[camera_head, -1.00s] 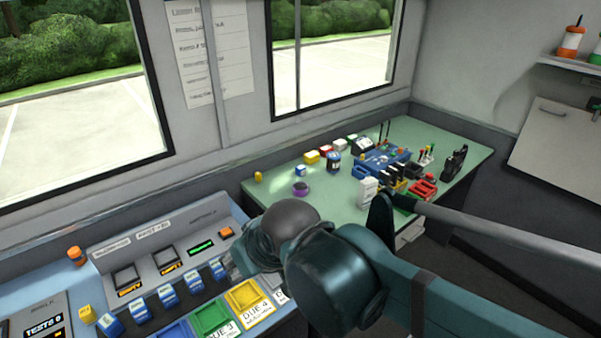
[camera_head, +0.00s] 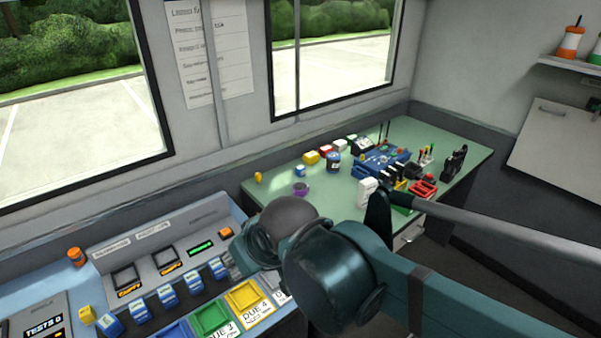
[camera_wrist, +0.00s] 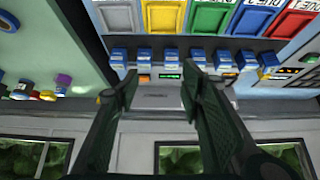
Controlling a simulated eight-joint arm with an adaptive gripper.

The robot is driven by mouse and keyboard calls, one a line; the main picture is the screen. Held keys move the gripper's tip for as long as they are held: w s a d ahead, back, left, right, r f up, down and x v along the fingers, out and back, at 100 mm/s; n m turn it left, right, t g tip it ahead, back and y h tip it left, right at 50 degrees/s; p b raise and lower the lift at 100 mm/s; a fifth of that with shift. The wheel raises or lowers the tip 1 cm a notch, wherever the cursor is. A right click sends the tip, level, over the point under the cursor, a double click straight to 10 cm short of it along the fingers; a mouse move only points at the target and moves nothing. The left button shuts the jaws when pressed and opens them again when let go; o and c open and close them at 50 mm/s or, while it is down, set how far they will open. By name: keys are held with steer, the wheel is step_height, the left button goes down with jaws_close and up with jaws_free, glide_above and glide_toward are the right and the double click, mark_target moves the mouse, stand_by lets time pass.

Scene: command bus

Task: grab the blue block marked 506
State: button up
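Several blue blocks with white labels stand in a row along the console. In the head view, one blue block (camera_head: 168,295) is near the row's middle, and another (camera_head: 218,268) is close to my arm. The row also shows in the wrist view, with one blue block (camera_wrist: 171,55) framed between my fingers and another (camera_wrist: 197,56) by the right fingertip. The labels are too small to read, so I cannot tell which is 506. My gripper (camera_wrist: 160,82) is open and empty, its fingers pointing toward the row.
Coloured bins, including a green bin (camera_head: 210,320) and a yellow bin (camera_head: 246,297), lie in front of the row. The console panel (camera_head: 165,250) with lit displays rises behind it. A yellow block (camera_head: 87,314) is at the row's left. A green table (camera_head: 262,190) holds many small items.

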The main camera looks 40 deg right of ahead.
steer(key=w+d+r+m+g+h+p, duration=0.1)
steer(key=w+d+r+m+p, duration=0.1)
steer(key=w+d+r, duration=0.3)
steer(key=w+d+r+m+g+p, duration=0.1)
steer(key=w+d+r+m+p, duration=0.15)
steer(key=w, duration=0.55)
steer(key=m+g+p, duration=0.5)
steer(key=m+p, duration=0.4)
steer(key=m, duration=0.4)
glide_above(300, 167)
steer(key=a, duration=0.2)
steer(key=shift+n+h, duration=0.25)
steer(key=shift+h, duration=0.15)
step_height(300, 167, down, 16)
steer(key=shift+s+d, duration=0.1)
steer(key=shift+d+f, duration=0.3)
steer(key=shift+f, duration=0.05)
steer(key=shift+d+f, duration=0.2)
steer(key=shift+f, duration=1.1)
